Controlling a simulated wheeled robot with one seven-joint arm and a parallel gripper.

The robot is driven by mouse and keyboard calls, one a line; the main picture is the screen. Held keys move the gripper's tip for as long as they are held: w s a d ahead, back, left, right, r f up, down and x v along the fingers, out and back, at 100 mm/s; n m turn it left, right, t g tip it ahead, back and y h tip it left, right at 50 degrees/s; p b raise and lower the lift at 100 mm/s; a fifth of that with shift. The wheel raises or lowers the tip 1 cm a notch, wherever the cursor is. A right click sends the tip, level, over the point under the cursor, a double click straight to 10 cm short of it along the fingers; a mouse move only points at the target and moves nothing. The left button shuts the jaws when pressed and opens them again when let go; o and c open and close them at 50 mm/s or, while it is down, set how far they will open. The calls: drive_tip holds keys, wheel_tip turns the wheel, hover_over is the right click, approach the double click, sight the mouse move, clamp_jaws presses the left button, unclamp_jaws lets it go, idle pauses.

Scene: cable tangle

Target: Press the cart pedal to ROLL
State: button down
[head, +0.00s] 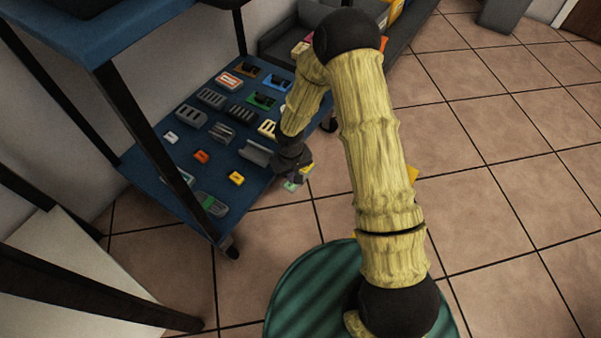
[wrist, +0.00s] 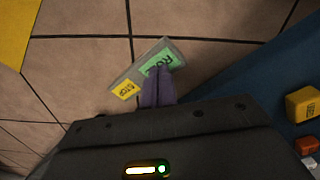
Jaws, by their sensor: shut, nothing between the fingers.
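The cart pedal (wrist: 126,73) is a grey plate with a green ROLL half (wrist: 165,60) and a yellow STOP half (wrist: 126,89). It sticks out past the edge of the blue cart (head: 182,203), low over the tiled floor. In the head view the pedal (head: 291,186) shows only partly below my gripper. My gripper (wrist: 158,75) is shut and empty, its purple fingers pointing at the ROLL half and covering part of it. I cannot tell whether the fingertips touch it or which half is down.
The cart's lower shelf holds several small parts, among them a yellow block (head: 236,178) and an orange block (head: 201,156). Dark cart posts (head: 145,130) stand at the left. A grey container (head: 285,42) stands behind the cart. The tiled floor (head: 500,190) at right is clear.

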drive_tip(key=shift+f+b, duration=0.9)
drive_tip(key=shift+f, duration=0.4)
idle(0.8)
drive_tip(key=shift+r, duration=0.1)
drive_tip(key=shift+r+p, duration=3.4)
drive_tip(key=shift+r, duration=0.05)
